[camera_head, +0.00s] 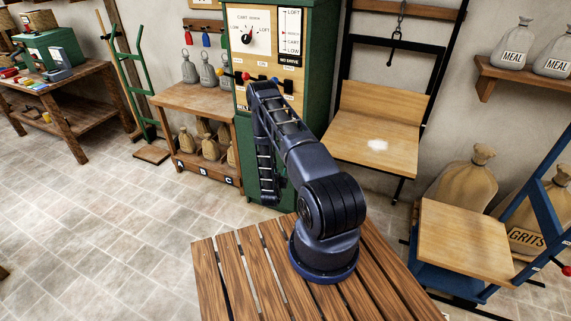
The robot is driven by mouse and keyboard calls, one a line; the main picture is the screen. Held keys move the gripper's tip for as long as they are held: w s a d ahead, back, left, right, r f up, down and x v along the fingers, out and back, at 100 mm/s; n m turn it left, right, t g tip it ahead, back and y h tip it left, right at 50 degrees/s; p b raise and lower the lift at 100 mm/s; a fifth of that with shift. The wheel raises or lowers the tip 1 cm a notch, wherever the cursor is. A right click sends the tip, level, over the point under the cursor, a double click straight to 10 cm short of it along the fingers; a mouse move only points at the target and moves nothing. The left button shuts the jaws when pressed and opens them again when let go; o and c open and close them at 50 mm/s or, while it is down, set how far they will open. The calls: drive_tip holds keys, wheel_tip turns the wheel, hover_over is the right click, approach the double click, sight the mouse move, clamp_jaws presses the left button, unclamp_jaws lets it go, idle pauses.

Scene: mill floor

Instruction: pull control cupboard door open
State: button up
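The control cupboard (318,62) is a tall green cabinet at the top centre. Its cream front panel (265,18) carries a dial (246,36), a level scale (289,32) and small levers with coloured knobs. My arm rises toward the cupboard, bends at the panel's lower edge and hangs down in front of the lower front. My gripper is hidden behind my own arm links, so its contact and opening do not show.
A wooden bench (195,98) with grey and tan sacks stands left of the cupboard. A hanging wooden platform (372,140) is close on its right. A blue-framed cart (466,243) is at right. The tiled floor (110,210) at left is clear.

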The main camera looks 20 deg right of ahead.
drive_tip(key=x, duration=0.6)
drive_tip(key=f+x, duration=0.1)
drive_tip(key=x, duration=0.2)
drive_tip(key=shift+d, duration=0.6)
drive_tip(key=shift+c, duration=0.4)
clamp_jaws()
